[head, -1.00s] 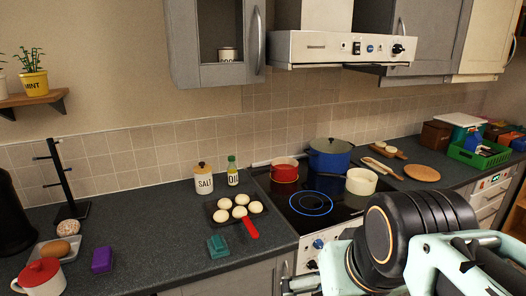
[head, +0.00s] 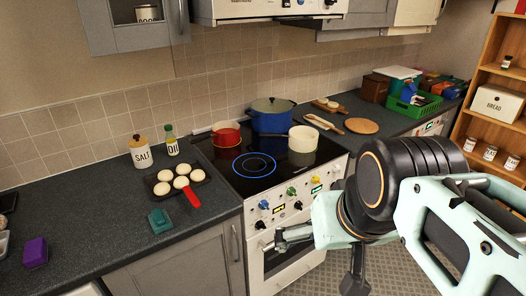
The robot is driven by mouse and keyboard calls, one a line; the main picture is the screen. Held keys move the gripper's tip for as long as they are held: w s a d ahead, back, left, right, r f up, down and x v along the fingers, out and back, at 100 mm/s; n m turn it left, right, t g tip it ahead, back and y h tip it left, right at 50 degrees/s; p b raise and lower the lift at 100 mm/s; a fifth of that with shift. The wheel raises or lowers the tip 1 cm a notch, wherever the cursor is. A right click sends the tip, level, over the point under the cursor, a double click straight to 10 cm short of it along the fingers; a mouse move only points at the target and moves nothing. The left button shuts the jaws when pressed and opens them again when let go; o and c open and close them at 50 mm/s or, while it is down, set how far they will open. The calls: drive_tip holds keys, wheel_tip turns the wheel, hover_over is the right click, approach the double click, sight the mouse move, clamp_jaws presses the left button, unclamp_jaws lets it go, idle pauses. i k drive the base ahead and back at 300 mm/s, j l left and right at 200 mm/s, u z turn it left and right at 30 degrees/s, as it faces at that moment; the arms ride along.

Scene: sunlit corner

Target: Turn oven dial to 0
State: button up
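The white oven (head: 288,258) stands below the black hob, in the middle of the head view. Its front panel carries several dials, among them a blue dial (head: 264,204), a green dial (head: 291,191) and black dials such as one at the lower left (head: 260,224). Small displays sit among them; the markings are too small to read. My gripper (head: 276,240) is just in front of the oven, below the panel's left part, and appears apart from the dials. My arm hides part of the oven's right side. Whether the fingers are open or shut is unclear.
The hob holds a red pot (head: 227,136), a blue pot (head: 272,117) and a cream pot (head: 303,139). A wooden shelf (head: 486,124) stands at the right.

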sight(260, 225)
drive_tip(key=k, duration=0.65)
drive_tip(key=i+l+u, duration=0.1)
drive_tip(key=l+u, duration=0.15)
drive_tip(key=l, duration=0.45)
drive_tip(key=l+u, duration=0.25)
drive_tip(key=l, duration=0.5)
drive_tip(key=i+j, duration=0.25)
drive_tip(key=j, duration=0.15)
drive_tip(key=i+j+z, duration=0.1)
drive_tip(key=i+j, duration=0.2)
drive_tip(key=j, duration=0.15)
drive_tip(key=i+l+u, duration=0.35)
drive_tip(key=i+u, duration=0.15)
drive_tip(key=i, duration=0.15)
